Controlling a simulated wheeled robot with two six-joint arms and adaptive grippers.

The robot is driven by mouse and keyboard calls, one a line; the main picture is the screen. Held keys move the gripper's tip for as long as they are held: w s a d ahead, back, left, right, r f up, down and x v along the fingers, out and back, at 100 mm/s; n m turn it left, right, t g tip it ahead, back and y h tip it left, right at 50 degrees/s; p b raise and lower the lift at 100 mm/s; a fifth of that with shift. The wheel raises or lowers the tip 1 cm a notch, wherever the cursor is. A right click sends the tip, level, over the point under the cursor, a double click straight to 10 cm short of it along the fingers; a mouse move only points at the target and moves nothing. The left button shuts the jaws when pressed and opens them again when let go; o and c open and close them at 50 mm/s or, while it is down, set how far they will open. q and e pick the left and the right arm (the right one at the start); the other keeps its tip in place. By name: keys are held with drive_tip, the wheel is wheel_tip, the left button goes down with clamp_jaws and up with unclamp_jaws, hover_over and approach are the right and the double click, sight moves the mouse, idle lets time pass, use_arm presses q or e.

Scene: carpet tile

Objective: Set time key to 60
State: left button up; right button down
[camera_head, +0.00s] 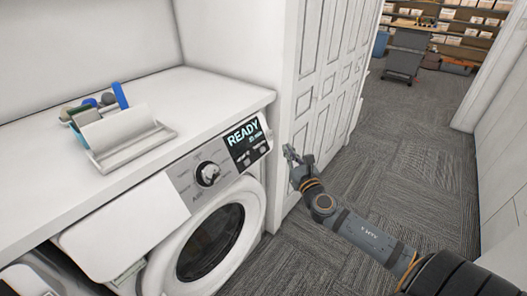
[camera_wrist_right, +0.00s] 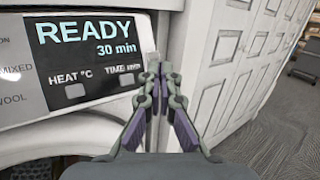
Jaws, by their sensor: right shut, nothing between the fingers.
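The washing machine (camera_head: 166,213) stands under the white counter, with a round dial (camera_head: 208,174) and a dark display (camera_head: 246,142). In the right wrist view the display (camera_wrist_right: 85,38) reads READY and 30 min. Below it are a key under HEAT °C (camera_wrist_right: 74,91) and the time key (camera_wrist_right: 126,79) under TIME. My right gripper (camera_head: 291,151) is to the right of the panel, apart from it in the head view. In the right wrist view my right gripper (camera_wrist_right: 157,72) is shut and empty, just right of the time key. My left gripper is not in view.
White panelled doors (camera_head: 325,75) rise close behind my right gripper. Carpet floor (camera_head: 400,150) is open to the right. A cart (camera_head: 405,55) and shelves are far back.

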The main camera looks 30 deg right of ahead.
drive_tip(key=w+a+f+b, duration=0.1)
drive_tip(key=w+a+f, duration=0.1)
drive_tip(key=w, duration=0.4)
drive_tip(key=shift+w+a+f, duration=0.2)
drive_tip(key=shift+a+f, duration=0.2)
drive_tip(key=shift+f, duration=0.4)
drive_tip(key=shift+w, duration=0.1)
idle(0.7)
drive_tip(key=shift+w+a+f, duration=0.15)
drive_tip(key=shift+w+f, duration=0.05)
drive_tip(key=shift+w, duration=0.05)
drive_tip(key=shift+w+a+f, duration=0.1)
drive_tip(key=shift+w+f, duration=0.05)
drive_tip(key=shift+w, duration=0.15)
idle(0.6)
idle(0.3)
drive_tip(key=shift+s+d+r, duration=0.25)
drive_tip(key=shift+s+r, duration=0.1)
drive_tip(key=shift+s, duration=0.3)
drive_tip(key=shift+s+d+r+p, duration=0.2)
drive_tip(key=shift+s+d+r, duration=0.15)
drive_tip(key=shift+s, duration=0.35)
drive_tip(key=shift+s+d+r+p, duration=0.2)
drive_tip(key=shift+s+r, duration=0.2)
drive_tip(key=shift+s, duration=0.25)
drive_tip(key=shift+s+d+r+p, duration=0.2)
drive_tip(key=shift+s+d+r, duration=0.15)
drive_tip(key=shift+s, duration=0.35)
